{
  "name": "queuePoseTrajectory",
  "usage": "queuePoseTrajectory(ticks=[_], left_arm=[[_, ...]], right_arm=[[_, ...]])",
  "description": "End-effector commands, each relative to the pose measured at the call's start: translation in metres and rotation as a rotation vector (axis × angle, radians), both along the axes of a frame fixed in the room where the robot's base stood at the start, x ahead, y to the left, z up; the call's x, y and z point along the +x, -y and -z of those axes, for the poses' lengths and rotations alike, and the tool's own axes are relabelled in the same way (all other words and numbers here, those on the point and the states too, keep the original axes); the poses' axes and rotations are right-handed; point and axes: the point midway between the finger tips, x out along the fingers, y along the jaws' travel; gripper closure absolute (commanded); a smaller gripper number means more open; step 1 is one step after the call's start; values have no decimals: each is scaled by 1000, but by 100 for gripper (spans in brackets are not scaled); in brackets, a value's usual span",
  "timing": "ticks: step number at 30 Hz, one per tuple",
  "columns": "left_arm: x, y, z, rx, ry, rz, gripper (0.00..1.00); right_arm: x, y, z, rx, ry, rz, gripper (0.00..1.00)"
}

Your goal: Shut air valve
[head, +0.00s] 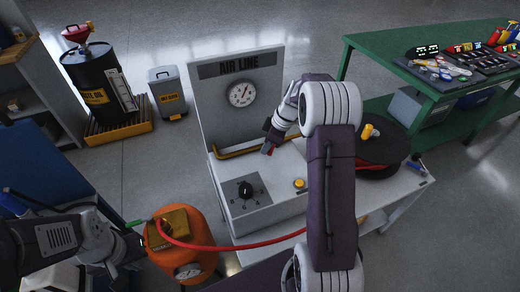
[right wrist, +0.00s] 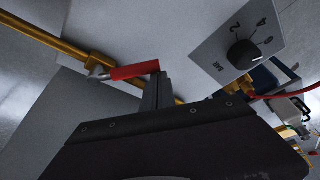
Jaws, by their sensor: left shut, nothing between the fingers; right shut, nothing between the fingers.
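The air line panel (head: 212,103) stands upright with a round gauge (head: 242,94). A yellow pipe (head: 238,149) runs along its foot and shows in the right wrist view (right wrist: 40,36). The valve's red lever (right wrist: 135,71) sticks out from a metal stem at the pipe, at an angle to it. In the head view, only a bit of red (head: 270,151) shows by my right gripper (head: 268,148). That gripper is shut, its fingers (right wrist: 160,88) right at the lever's free end; contact is unclear. My left gripper (head: 132,243) is shut and empty at the lower left.
A grey bench top (head: 275,217) carries a black knob (head: 246,189) and a yellow button (head: 299,184). An orange tank (head: 185,260) with a red hose (head: 235,247) stands beside my left gripper. A dark round reel (head: 385,150) is at the right. A green workbench (head: 365,55) stands behind.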

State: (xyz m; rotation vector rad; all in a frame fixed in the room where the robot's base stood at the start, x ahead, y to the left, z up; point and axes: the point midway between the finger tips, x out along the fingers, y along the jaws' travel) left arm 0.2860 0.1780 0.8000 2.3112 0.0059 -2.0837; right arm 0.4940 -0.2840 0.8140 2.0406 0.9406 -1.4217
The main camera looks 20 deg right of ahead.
Motion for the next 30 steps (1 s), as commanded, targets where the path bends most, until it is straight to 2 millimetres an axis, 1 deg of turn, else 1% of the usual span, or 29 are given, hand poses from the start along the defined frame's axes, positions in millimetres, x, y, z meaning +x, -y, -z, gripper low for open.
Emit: queuePoseTrajectory(ticks=[1,5,12,19,21,30], left_arm=[[0,0,3,0,0,0,100],[0,0,2,0,0,0,100],[0,0,-7,0,0,0,100],[0,0,-15,0,0,0,100],[0,0,-17,0,0,0,100],[0,0,-22,0,0,0,100]], right_arm=[[-3,4,1,0,0,-38,100],[-11,13,0,0,-1,-162,100],[-23,29,-2,-1,-1,-377,100],[-29,43,-2,0,-1,-541,100],[-30,47,-2,-1,0,-571,100],[-32,56,-1,-1,0,-567,100]])
